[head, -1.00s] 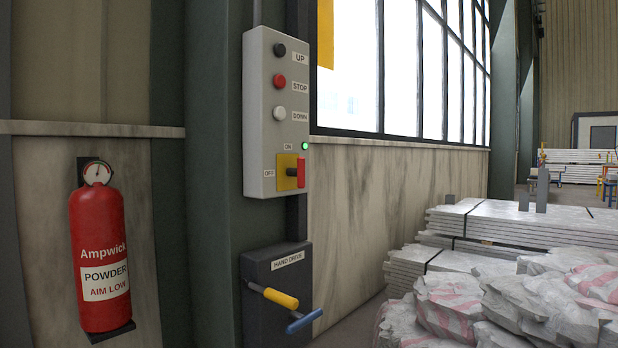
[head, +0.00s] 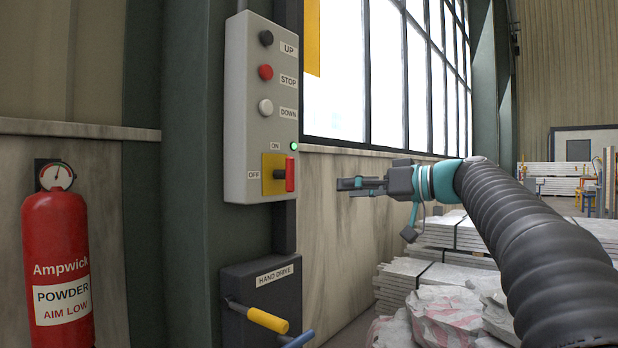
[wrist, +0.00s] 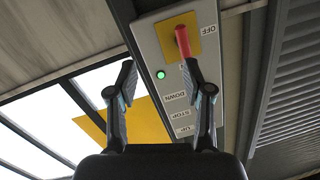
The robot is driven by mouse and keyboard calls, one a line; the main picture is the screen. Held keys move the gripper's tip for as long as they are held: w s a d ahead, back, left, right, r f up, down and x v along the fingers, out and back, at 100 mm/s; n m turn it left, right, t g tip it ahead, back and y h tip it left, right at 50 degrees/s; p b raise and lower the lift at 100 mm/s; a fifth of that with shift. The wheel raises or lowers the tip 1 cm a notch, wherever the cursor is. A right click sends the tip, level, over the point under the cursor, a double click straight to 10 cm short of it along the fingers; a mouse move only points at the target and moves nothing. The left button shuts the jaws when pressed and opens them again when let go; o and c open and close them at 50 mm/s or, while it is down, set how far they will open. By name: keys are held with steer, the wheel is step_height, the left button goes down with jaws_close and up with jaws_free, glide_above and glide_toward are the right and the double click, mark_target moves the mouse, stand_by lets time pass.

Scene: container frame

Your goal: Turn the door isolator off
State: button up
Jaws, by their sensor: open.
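The door isolator is a red handle (head: 289,174) on a yellow plate (head: 268,160), low on the grey control box (head: 236,120). The handle stands upright, with ON above it and OFF to its left. A green lamp (head: 294,146) beside ON is lit. My gripper (head: 340,188) is right of the handle in the head view, apart from it, with fingers pointing left. In the wrist view my gripper (wrist: 160,75) is open and empty. There the red handle (wrist: 183,42) shows beyond the right fingertip; the lamp (wrist: 161,75) shows between the fingers.
Black, red and white buttons, marked UP, STOP and DOWN, sit above the isolator. A hand drive box (head: 262,290) with a yellow-gripped crank is below. A red extinguisher (head: 58,270) hangs at left. Stacked slabs (head: 440,235) and wrapped sacks (head: 440,315) stand at right.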

mark_target(290, 172)
steer(key=w+a+r+n, duration=0.1)
steer(key=a, duration=0.3)
steer(key=w+a+r+n+y+p, duration=0.1)
steer(key=a, duration=0.3)
steer(key=w+a+r+n, duration=0.1)
steer(key=w+a, duration=0.1)
steer(key=a, duration=0.3)
steer(key=shift+w+n+g+p, duration=0.1)
steer(key=shift+n+g+p, duration=0.2)
steer(key=shift+n+p, duration=0.1)
steer(key=shift+c, duration=0.3)
jaws_close()
